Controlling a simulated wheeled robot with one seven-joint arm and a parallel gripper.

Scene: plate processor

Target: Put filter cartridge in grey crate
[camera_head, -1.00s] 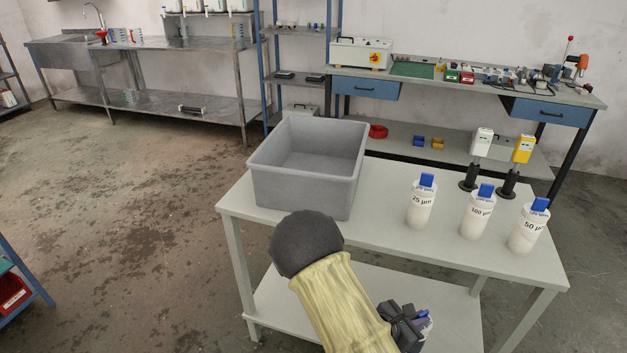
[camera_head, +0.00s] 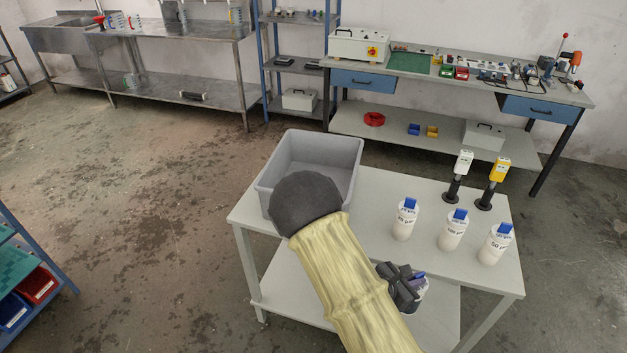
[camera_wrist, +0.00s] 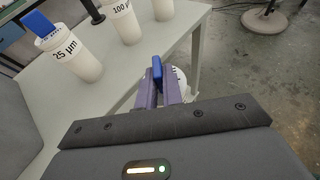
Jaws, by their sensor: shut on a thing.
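My gripper (camera_head: 416,281) is shut on a white filter cartridge (camera_head: 421,296) with a blue tab, held beyond the front edge of the white table. In the wrist view the purple-grey fingers of my gripper (camera_wrist: 158,88) close around the blue tab of the cartridge (camera_wrist: 181,78); much of its body is hidden. The open grey crate (camera_head: 338,148) stands on the far left of the table. My forearm hides its front part; the visible inside looks empty. The gripper and cartridge are to the right of the crate and apart from it.
Three white cylinders with blue tabs, marked 25 µm (camera_head: 404,222), 100 µm (camera_head: 452,232) and 50 µm (camera_head: 494,246), stand on the right of the table (camera_head: 378,198). A white-headed device (camera_head: 459,177) and a yellow-headed one (camera_head: 493,184) stand behind them. A lower shelf lies beneath.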

